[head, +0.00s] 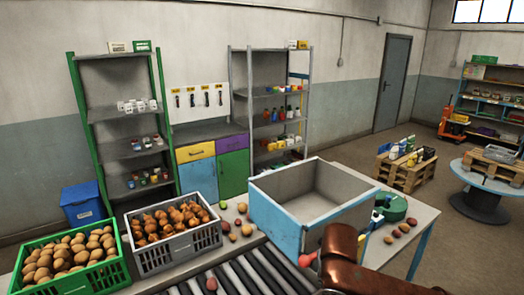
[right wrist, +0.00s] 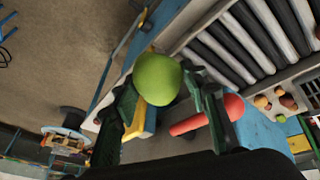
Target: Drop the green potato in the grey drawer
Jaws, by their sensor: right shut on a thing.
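A green potato (right wrist: 158,78), round and smooth, is between the fingertips of my right gripper (right wrist: 160,92) in the right wrist view. The dark green fingers are shut on it from both sides. I cannot make out the potato or this gripper in the head view. A large open bin (head: 268,215), grey inside and pale blue outside, stands on the table in the head view. It looks empty in the part I see, and it is the closest match to the grey drawer. My left gripper is not in view.
Several loose potatoes, one green (head: 223,204), lie left of the bin. A roller conveyor (head: 235,278) runs in front. A red rod-like thing (right wrist: 207,115) is close behind my right fingers.

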